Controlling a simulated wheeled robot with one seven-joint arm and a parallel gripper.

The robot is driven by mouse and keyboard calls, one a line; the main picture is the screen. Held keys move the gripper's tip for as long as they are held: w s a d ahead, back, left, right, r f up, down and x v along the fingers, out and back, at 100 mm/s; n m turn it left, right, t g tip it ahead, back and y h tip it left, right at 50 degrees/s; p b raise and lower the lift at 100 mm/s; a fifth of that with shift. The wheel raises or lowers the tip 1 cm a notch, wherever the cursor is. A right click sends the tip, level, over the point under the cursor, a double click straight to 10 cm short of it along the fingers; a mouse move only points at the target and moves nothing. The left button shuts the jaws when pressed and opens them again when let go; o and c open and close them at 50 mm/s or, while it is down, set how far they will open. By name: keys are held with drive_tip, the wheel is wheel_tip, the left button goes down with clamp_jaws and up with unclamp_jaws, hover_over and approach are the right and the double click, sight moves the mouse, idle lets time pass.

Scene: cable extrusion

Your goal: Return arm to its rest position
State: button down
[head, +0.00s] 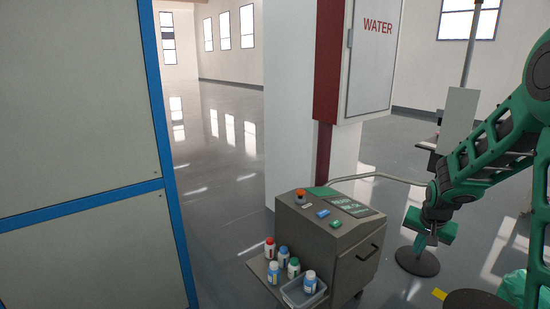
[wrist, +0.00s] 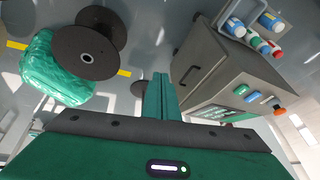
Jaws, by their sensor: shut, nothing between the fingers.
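My green arm enters the head view from the right edge. My gripper (head: 437,231) hangs at its end, to the right of the grey machine cabinet (head: 352,262) and apart from it. In the wrist view my gripper's green fingers (wrist: 163,97) are together, with nothing between them. The cabinet also shows in the wrist view (wrist: 215,85) to the right of the fingers. Its top carries an orange knob (head: 300,193), a blue button (head: 322,213) and a green button (head: 336,224).
Several bottles (head: 293,267) and a clear bin (head: 303,292) stand on the cabinet's side shelf. A dark spool (wrist: 88,50) and a green wrapped bundle (wrist: 55,72) lie on the floor. A blue-framed panel (head: 80,120) stands left. Open floor (head: 215,190) lies behind it.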

drive_tip(key=s+a+r+g, duration=0.1)
drive_tip(key=s+r, duration=0.2)
drive_tip(key=s, duration=0.9)
drive_tip(key=s+a+r+g+y, duration=0.1)
drive_tip(key=s+r, duration=0.3)
drive_tip(key=s, duration=0.8)
drive_tip(key=s+a+r+n+g+y, duration=0.1)
drive_tip(key=s+r+g, duration=0.1)
drive_tip(key=s, duration=1.1)
drive_tip(key=shift+a+r, duration=0.15)
drive_tip(key=shift+r, duration=0.75)
drive_tip(key=shift+w+f, duration=0.25)
drive_tip(key=shift+w, duration=0.4)
